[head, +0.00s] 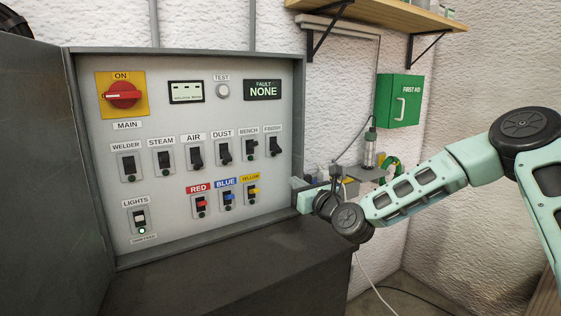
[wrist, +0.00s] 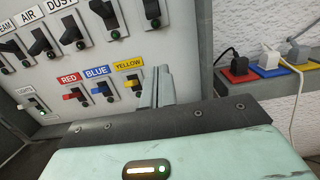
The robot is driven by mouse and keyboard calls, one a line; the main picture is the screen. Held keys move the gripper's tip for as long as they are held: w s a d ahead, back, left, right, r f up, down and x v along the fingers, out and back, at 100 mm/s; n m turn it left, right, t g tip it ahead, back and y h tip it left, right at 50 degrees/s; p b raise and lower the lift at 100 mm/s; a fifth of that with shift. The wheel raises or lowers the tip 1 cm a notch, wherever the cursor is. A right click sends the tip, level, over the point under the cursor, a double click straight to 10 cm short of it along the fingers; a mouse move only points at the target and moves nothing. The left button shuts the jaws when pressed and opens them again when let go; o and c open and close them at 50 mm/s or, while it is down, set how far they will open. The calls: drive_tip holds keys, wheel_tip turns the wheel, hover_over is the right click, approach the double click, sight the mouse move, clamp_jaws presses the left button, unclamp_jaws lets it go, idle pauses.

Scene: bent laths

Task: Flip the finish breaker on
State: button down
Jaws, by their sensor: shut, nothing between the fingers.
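The finish breaker (head: 274,147) is a black toggle in a light plate under the FINISH label, at the right end of the upper breaker row. A toggle at the top of the wrist view (wrist: 151,9) appears to be the same breaker; its label is cut off there. Its small lamp looks dark green, not bright. The exact lever position is hard to tell. My gripper (head: 299,193) is at the panel's lower right edge, below and right of the finish breaker and apart from it. In the wrist view its grey fingers (wrist: 160,86) are together and empty.
The bench breaker (head: 249,150) stands close on the left, and the yellow breaker (head: 251,191) below. The lights breaker (head: 140,218) has a bright lamp. The fault display (head: 262,90) reads NONE. An open cabinet door (head: 45,170) is at left.

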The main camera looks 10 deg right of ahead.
sight(272, 156)
drive_tip(key=p+x, duration=0.4)
drive_tip(key=x, duration=0.6)
drive_tip(key=shift+w+a+r, duration=0.15)
drive_tip(key=shift+s+d+r+p, duration=0.15)
drive_tip(key=shift+s+r+p, duration=0.25)
drive_tip(key=shift+r, duration=0.2)
drive_tip(key=shift+s+d+r+p, duration=0.15)
drive_tip(key=shift+s+r+p, duration=0.2)
drive_tip(key=shift+r, duration=0.3)
drive_tip(key=shift+s+r+p, duration=0.2)
drive_tip(key=shift+r+p, duration=0.15)
drive_tip(key=shift+r, duration=0.05)
drive_tip(key=shift+d+r, duration=0.1)
drive_tip(key=shift+r, duration=0.05)
